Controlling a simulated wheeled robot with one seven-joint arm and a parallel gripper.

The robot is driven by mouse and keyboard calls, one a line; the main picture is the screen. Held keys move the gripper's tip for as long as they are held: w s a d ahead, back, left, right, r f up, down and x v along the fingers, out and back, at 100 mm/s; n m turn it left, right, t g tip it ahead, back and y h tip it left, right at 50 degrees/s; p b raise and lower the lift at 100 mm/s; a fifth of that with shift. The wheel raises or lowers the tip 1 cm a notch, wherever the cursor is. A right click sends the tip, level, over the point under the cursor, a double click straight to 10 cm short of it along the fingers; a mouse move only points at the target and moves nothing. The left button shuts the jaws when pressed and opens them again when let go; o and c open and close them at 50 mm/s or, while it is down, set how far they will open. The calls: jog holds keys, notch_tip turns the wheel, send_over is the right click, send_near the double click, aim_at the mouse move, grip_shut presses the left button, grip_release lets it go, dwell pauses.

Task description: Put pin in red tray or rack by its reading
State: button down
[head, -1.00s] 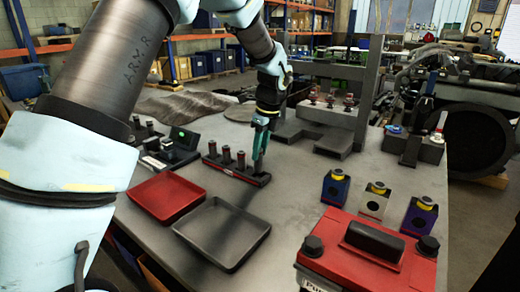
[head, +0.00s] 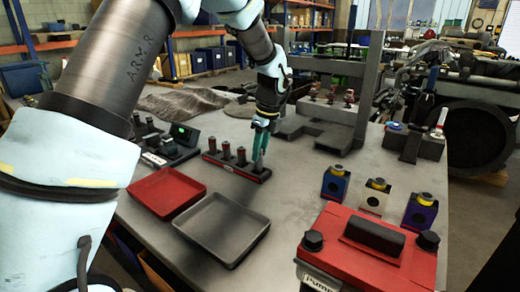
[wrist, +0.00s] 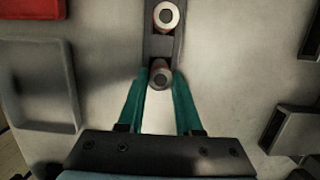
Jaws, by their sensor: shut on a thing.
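The red tray (head: 187,208) is empty, left of the rack and nearer. A gauge unit with a small green display (head: 182,131) stands behind it; its reading is too small to make out.
An empty grey tray (head: 226,262) lies beside the red one. A red-topped box (head: 345,265) stands front right, with blue, white and purple blocks (head: 371,200) behind it. A grey press frame (head: 350,115) stands at the back. The table centre is clear.

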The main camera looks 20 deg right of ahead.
jog(key=shift+f, duration=0.6)
dwell(0.4)
jog(key=c, duration=0.5)
grip_release()
jog(key=shift+o, duration=0.3)
jog(key=o, duration=0.3)
jog(key=shift+o, duration=0.2)
jog(key=shift+r+p, duration=3.5)
jog(key=shift+r, duration=0.55)
